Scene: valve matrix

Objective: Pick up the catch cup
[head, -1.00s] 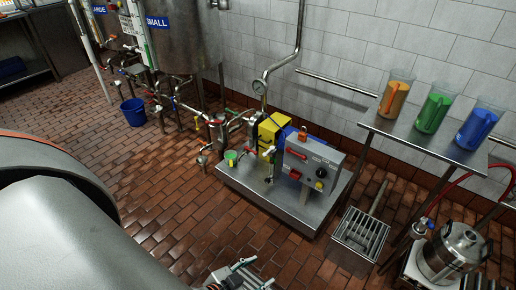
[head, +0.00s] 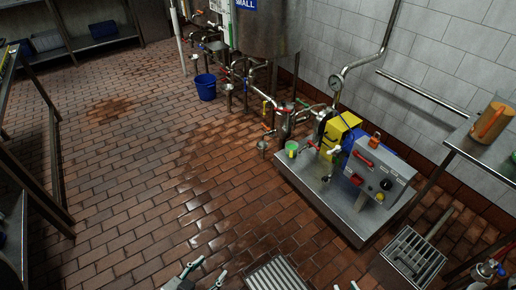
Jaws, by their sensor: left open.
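A small green cup (head: 292,148) stands at the left end of the steel platform (head: 318,190), beside the pipe valves. It may be the catch cup; no label shows. My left gripper (head: 198,276) is at the bottom edge, its two fingers apart and empty, well in front of the cup and away from it. A small grey tip, probably of my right gripper (head: 346,287), just enters at the bottom edge; its jaws are cut off.
A pump unit (head: 375,170) with a yellow box (head: 340,132) fills the platform. A blue bucket (head: 205,88) stands on the floor. An orange jug (head: 491,122) is at right. Open brick floor lies left.

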